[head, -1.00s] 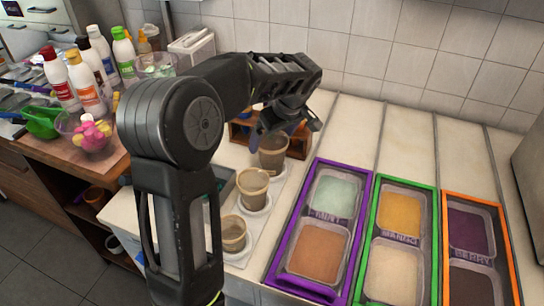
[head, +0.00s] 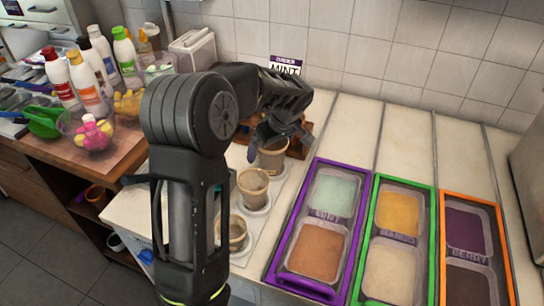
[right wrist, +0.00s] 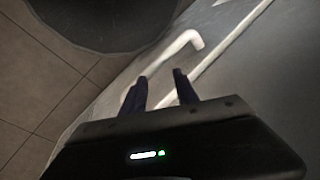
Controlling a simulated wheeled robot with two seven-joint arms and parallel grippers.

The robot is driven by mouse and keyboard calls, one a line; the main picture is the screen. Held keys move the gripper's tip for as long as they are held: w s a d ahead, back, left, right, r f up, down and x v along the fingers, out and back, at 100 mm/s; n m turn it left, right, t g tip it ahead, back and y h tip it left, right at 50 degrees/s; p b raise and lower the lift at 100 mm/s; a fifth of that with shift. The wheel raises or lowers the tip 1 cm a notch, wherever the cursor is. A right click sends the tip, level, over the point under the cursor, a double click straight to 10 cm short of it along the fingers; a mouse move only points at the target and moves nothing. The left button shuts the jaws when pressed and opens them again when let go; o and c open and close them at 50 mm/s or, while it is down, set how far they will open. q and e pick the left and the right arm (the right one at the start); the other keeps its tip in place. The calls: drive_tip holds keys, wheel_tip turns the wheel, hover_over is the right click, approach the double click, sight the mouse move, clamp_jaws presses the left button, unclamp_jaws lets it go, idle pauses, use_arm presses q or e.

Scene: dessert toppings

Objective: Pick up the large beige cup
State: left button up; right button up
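Three beige cups stand in a row in the head view. The large beige cup (head: 271,158) is the farthest, a medium cup (head: 253,188) is in the middle and a small cup (head: 236,233) is nearest. My left gripper (head: 281,134) is at the rim of the large cup, with its fingers apart. The gripper hides part of the rim, and I cannot tell whether the fingers touch the cup. My right gripper (right wrist: 162,88) shows only in the right wrist view, open and empty, near a pale surface with a light bar handle.
Purple (head: 287,245), green (head: 431,230) and orange (head: 506,240) framed topping trays stand right of the cups. A wooden holder (head: 298,147) is behind the large cup. Bottles (head: 86,88) and a bowl (head: 92,148) are left.

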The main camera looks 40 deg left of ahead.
use_arm(q)
drive_tip(key=c, duration=1.3)
drive_tip(key=shift+r, duration=0.1)
wheel_tip(320, 180, up, 10)
drive_tip(key=b, duration=0.1)
idle(0.8)
